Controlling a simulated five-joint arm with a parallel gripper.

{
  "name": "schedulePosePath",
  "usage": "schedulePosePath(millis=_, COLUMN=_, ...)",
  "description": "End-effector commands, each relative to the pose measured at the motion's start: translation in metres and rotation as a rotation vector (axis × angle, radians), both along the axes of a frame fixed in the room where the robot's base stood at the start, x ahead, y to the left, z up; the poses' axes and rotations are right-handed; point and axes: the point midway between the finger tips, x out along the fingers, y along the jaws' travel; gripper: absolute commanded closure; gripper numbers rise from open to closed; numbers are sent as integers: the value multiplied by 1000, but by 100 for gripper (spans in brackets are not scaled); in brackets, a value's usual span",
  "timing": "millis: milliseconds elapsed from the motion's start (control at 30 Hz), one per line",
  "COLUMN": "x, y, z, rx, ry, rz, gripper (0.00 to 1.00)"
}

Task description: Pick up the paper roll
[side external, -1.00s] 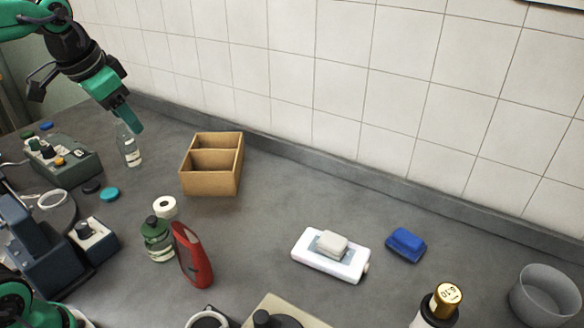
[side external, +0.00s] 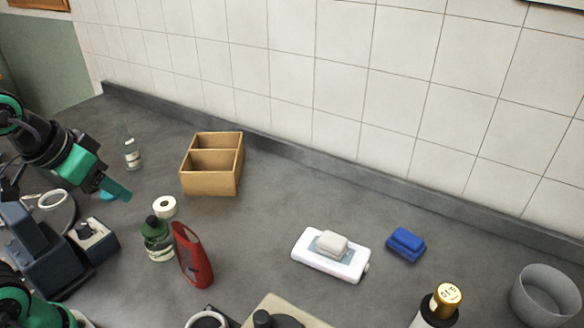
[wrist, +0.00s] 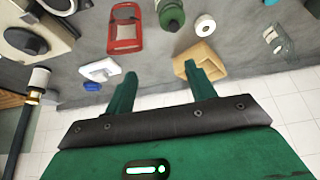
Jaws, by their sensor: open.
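The paper roll (side external: 165,207) is a small white roll with a dark centre hole facing up, standing on the grey counter just behind a green bottle. It also shows in the wrist view (wrist: 204,25), near the top, beyond my fingertips. My gripper (side external: 117,191) is to the left of the roll and above the counter in the side view, apart from it. In the wrist view my gripper (wrist: 160,72) has its two green fingers spread wide with nothing between them.
The green bottle (side external: 157,240) and a red container (side external: 193,256) stand close in front of the roll. A cardboard box (side external: 211,180) stands behind it to the right, a clear bottle (side external: 131,153) behind left. A dial box (side external: 92,240) is at left.

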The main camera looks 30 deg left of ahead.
Motion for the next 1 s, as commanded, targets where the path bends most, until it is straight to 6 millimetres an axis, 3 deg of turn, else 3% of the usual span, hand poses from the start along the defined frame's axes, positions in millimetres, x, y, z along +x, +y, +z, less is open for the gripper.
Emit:
schedulePosePath(millis=400, x=0, y=0, z=0, rx=0, ry=0, rz=-1, gripper=45)
schedulePosePath(millis=533, x=0, y=0, z=0, rx=0, ry=0, rz=-1, gripper=21)
schedulePosePath(millis=1000, x=6, y=2, z=0, rx=3, ry=14, rz=6, gripper=21)
